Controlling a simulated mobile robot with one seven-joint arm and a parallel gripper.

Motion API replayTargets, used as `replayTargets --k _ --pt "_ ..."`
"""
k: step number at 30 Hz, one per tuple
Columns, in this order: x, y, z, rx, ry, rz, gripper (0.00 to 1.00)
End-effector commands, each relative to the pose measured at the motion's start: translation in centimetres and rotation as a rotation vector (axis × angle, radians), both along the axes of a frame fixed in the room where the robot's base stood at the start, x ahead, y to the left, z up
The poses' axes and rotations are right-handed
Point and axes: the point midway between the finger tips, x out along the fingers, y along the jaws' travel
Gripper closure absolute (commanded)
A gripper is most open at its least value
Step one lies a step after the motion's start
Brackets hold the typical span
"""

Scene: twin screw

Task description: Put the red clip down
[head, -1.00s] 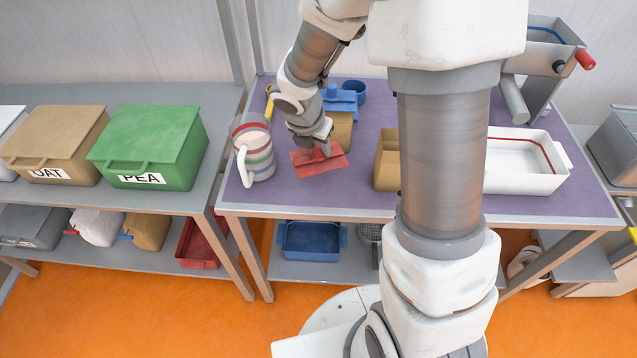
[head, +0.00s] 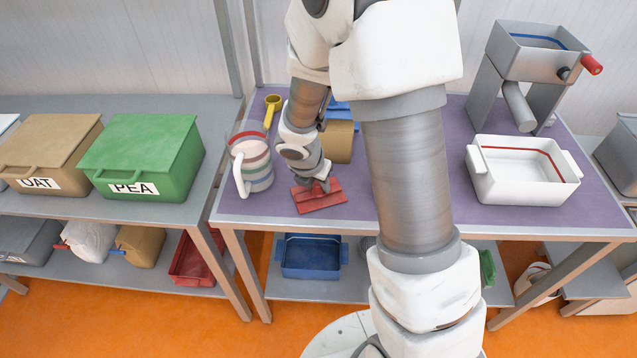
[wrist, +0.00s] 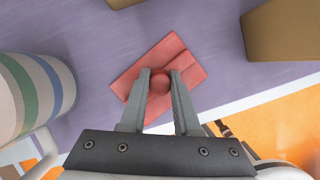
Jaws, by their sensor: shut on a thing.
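The red clip (head: 318,198) is a flat, ridged red piece with a round knob on top. It is at the front left of the purple table (head: 420,219), right of the striped mug. My gripper (head: 321,185) comes down on it from above. In the wrist view the clip (wrist: 149,57) lies beyond the fingers, and my gripper (wrist: 160,78) is shut on its knob. I cannot tell whether the clip's underside touches the table.
The striped mug (head: 256,160) stands close on the left. A tan container (head: 338,142) and a yellow scoop (head: 271,108) are behind. A white tray (head: 522,180) is at right, before a grey hopper (head: 538,50). A tan box (wrist: 287,28) shows in the wrist view. The table's front edge is near.

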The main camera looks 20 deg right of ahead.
Motion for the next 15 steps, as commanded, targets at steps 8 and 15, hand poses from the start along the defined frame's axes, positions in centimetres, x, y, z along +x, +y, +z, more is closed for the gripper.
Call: replayTargets --k 8,15 --pt "-0.01 0.0 -0.17 0.0 0.0 0.0 0.4" --pt "-0.01 0.01 -0.08 0.0 0.0 0.0 0.4"
